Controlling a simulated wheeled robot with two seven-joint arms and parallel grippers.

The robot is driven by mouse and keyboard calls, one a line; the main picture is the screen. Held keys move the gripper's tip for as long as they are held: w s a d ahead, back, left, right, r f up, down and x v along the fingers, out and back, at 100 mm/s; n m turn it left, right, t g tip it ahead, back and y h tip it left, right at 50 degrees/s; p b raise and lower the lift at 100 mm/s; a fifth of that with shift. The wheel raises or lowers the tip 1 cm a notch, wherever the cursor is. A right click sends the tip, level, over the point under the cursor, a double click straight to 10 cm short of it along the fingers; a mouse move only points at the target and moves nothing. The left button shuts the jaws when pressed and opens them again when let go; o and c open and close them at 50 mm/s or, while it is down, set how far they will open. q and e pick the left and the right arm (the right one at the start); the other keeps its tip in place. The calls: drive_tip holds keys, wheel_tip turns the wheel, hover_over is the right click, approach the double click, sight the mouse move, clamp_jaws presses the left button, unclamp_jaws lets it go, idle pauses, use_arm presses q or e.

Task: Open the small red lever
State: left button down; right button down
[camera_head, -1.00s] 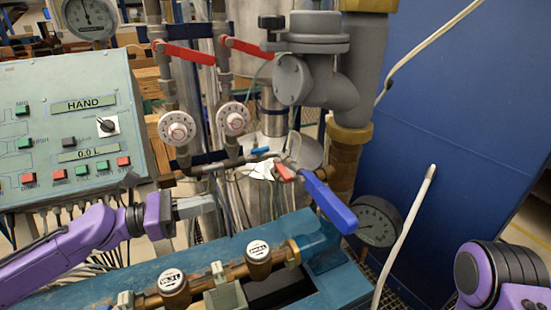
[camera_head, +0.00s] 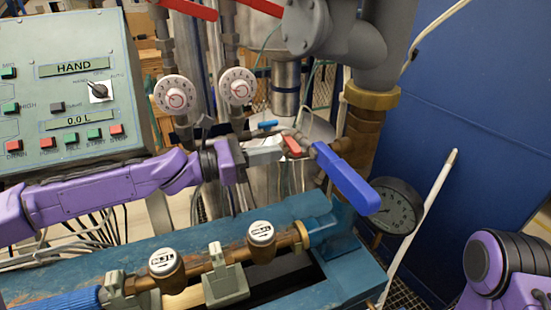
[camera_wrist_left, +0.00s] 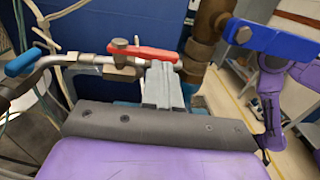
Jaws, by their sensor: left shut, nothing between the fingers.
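The small red lever (camera_head: 292,146) sits on a thin pipe fitting, just left of the large blue lever (camera_head: 346,180). In the left wrist view the red lever (camera_wrist_left: 143,52) lies roughly crosswise just beyond my fingertips. My left gripper (camera_head: 278,152) is shut and empty, with its grey fingers at the lever's left side. In the wrist view its fingers (camera_wrist_left: 162,72) point at the lever's right part; I cannot tell whether they touch it. My right arm shows at the lower right of the head view, but its gripper is out of frame.
A small blue lever (camera_head: 268,125) is just behind the red one. A pressure gauge (camera_head: 388,207) and a thick grey pipe stand to the right. A brass pipe with white-capped meters (camera_head: 262,232) runs below. The control panel (camera_head: 70,85) is at the left.

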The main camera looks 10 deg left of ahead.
sight(291, 143)
use_arm(q)
drive_tip(key=shift+x, duration=0.85)
drive_tip(key=shift+d+r+b, duration=0.15)
drive_tip(key=shift+d+b, duration=0.15)
drive_tip(key=shift+b, duration=0.25)
